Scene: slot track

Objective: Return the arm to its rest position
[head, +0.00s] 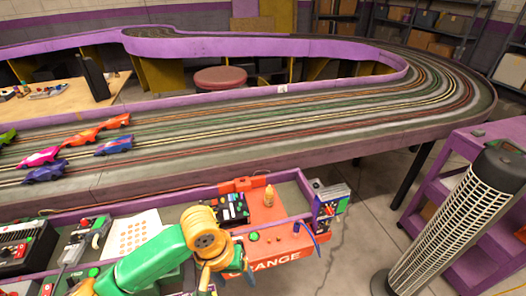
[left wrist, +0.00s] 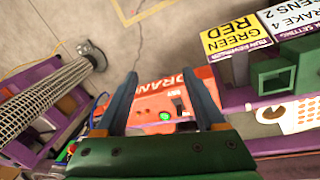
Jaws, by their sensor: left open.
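My left arm (head: 150,262), green with a tan-orange wrist joint, reaches in from the bottom left of the head view. Its gripper (head: 228,277) points down at the front edge of the orange control station (head: 275,212), partly hidden by the wrist. In the left wrist view the two blue-grey fingers of the gripper (left wrist: 160,74) stand wide apart with nothing between them. The orange station (left wrist: 150,92) and its lit green button (left wrist: 165,116) show behind the fingers. I cannot tell whether the fingers touch the station. My right gripper is in neither view.
The purple-edged slot track (head: 240,120) runs behind the station, with several toy cars (head: 110,122) at left. A tall tower fan (head: 462,215) and a purple cart (head: 450,165) stand at right. Yellow sign (left wrist: 235,35) hangs beside the station. Floor (head: 365,235) between station and fan is clear.

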